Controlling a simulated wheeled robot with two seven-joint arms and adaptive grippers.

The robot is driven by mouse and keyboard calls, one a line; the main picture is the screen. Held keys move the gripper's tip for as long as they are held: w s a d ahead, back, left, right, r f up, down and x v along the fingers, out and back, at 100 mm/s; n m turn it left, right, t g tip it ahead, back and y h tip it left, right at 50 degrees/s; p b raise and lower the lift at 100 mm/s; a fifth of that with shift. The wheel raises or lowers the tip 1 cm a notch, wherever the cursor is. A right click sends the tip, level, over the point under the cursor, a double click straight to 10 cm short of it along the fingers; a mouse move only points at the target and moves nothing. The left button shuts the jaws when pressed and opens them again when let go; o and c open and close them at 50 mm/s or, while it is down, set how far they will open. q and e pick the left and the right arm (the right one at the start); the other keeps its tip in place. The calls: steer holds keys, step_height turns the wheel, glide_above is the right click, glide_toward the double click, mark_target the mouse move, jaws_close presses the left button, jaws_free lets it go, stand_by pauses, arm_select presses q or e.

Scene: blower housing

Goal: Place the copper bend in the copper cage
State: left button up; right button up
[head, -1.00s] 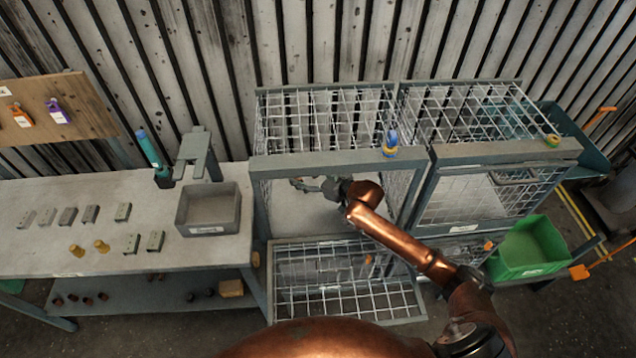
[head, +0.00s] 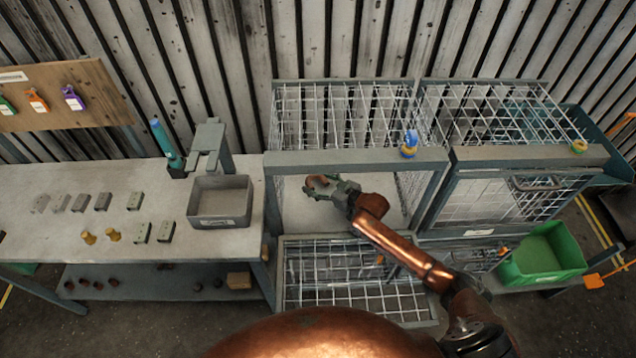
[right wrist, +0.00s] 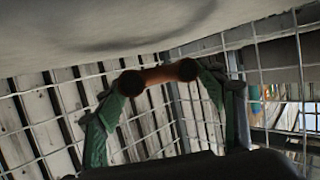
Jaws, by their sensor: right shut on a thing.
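The copper bend (head: 318,184) is a short brown curved pipe with dark ends. My right gripper (head: 326,187) is shut on it inside the left wire cage (head: 355,160), above the pale cage floor. In the right wrist view the bend (right wrist: 158,76) spans between the two green fingers (right wrist: 160,84), with the pale surface and wire mesh around it. I cannot tell whether the bend touches the floor. The left cage's front is open, its mesh door (head: 350,280) hanging down. My left gripper is not in view.
A second wire cage (head: 500,190) stands to the right, front closed. A green bin (head: 542,255) is at its lower right. The workbench (head: 90,190) on the left holds a grey tray (head: 220,201) and several metal blocks. The left cage's frame surrounds my arm.

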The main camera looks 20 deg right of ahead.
steer(key=shift+f+b, duration=0.3)
steer(key=shift+f, duration=0.2)
steer(key=o, duration=1.6)
steer(key=shift+o, duration=0.2)
steer(key=shift+r, duration=0.25)
steer(key=shift+r+p+v, duration=0.15)
steer(key=shift+p+v, duration=0.1)
steer(key=shift+v, duration=1.7)
steer(key=shift+r+p+v, duration=0.15)
steer(key=shift+p+v, duration=0.05)
steer(key=shift+v, duration=1.7)
steer(key=shift+w, duration=0.1)
